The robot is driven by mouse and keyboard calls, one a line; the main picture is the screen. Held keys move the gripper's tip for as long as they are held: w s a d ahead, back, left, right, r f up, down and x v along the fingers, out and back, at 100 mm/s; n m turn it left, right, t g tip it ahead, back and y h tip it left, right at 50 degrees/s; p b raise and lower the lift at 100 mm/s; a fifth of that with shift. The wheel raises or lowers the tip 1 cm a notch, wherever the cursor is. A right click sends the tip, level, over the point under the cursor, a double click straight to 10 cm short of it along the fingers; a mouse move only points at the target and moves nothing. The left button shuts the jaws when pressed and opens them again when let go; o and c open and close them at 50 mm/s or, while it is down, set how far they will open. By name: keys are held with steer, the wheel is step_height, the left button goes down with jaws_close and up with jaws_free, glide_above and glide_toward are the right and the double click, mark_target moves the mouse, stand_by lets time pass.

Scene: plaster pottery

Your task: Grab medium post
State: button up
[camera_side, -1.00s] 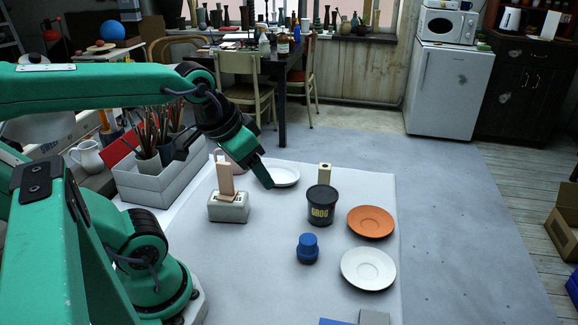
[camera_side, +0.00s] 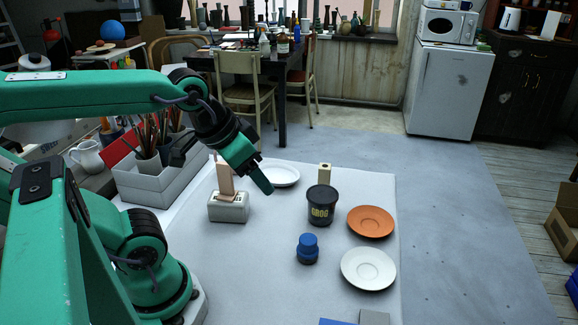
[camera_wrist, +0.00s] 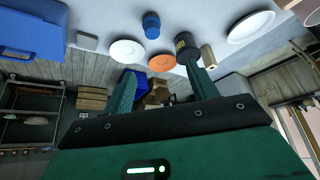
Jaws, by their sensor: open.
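A short beige post (camera_side: 325,172) with a dark hole in its side stands behind the dark tub in the side view. It also shows beside the tub in the wrist view (camera_wrist: 208,56). A taller pinkish post (camera_side: 225,180) stands upright on a grey block (camera_side: 229,208). I cannot tell from the frames which is the medium one. My gripper (camera_side: 262,180) is open and empty, raised above the table, right of the taller post and left of the beige post. Its two green fingers (camera_wrist: 160,70) are spread apart in the wrist view.
The dark GROG tub (camera_side: 321,206) stands in front of the beige post. A blue-lidded jar (camera_side: 308,248), an orange plate (camera_side: 371,221) and white plates (camera_side: 368,269) (camera_side: 281,173) lie around. A grey box (camera_side: 155,185) with brushes stands left.

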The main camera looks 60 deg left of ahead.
steer(key=n+g, duration=0.5)
steer(key=n, duration=0.4)
glide_above(325, 166)
steer(key=f, duration=1.1)
steer(key=shift+s+d+f, duration=0.2)
steer(key=shift+s, duration=0.05)
steer(key=shift+w+a+f+n+g, duration=0.25)
steer(key=shift+a+f+n+g, duration=0.1)
steer(key=shift+f, duration=0.15)
steer(key=shift+d+f, duration=0.1)
steer(key=shift+f, duration=3.85)
steer(key=shift+r, duration=0.1)
steer(key=c, duration=1.2)
